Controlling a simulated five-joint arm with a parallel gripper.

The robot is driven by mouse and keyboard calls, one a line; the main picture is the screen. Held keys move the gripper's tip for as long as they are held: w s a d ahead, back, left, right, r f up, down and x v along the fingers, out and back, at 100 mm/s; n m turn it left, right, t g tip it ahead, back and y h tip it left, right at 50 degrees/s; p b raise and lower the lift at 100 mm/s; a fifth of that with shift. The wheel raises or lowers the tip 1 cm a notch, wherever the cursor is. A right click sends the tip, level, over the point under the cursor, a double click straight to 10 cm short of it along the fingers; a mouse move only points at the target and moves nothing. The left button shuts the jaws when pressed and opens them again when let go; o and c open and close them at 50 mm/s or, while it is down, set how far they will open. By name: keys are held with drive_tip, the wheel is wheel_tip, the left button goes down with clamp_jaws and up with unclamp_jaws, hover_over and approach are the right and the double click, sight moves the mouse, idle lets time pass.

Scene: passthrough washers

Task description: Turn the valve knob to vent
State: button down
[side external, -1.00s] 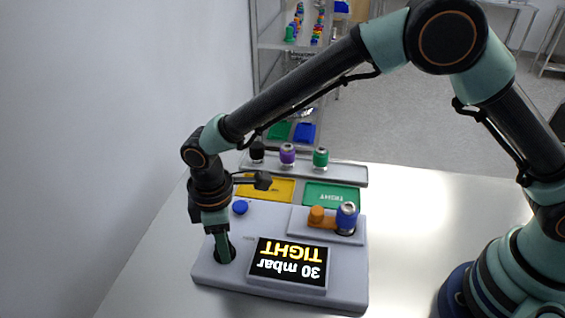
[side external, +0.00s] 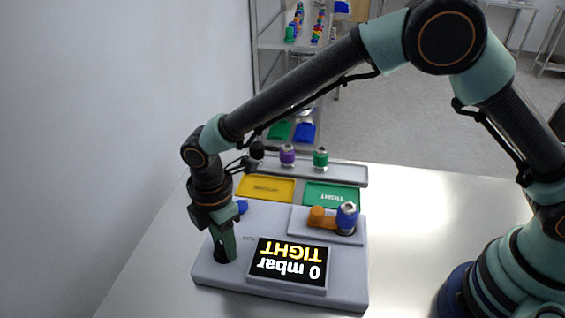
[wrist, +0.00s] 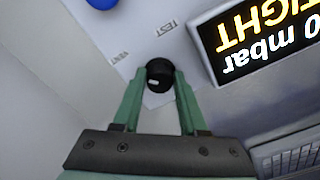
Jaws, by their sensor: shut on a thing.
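The valve knob (wrist: 159,70) is a round black knob with a small white mark on its near side. My gripper (wrist: 160,82) is shut on it, with one green finger on each side. The printed labels TEST (wrist: 168,28) and VENT (wrist: 120,57) lie around the knob on the grey panel. In the side view my gripper (side external: 224,256) points down at the left front of the unit (side external: 340,291), and the knob is mostly hidden by the fingers. The display (side external: 288,266) reads "0 mbar" and "TIGHT".
A blue button (wrist: 102,3) is beyond the knob. Yellow (side external: 265,189) and green (side external: 332,195) pads and a tray (side external: 345,174) of parts lie behind. The table at right is clear.

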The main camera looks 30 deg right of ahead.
idle(0.3)
drive_tip(key=shift+c, duration=2.2)
unclamp_jaws()
wheel_tip(320, 180, up, 12)
drive_tip(key=shift+r, duration=0.15)
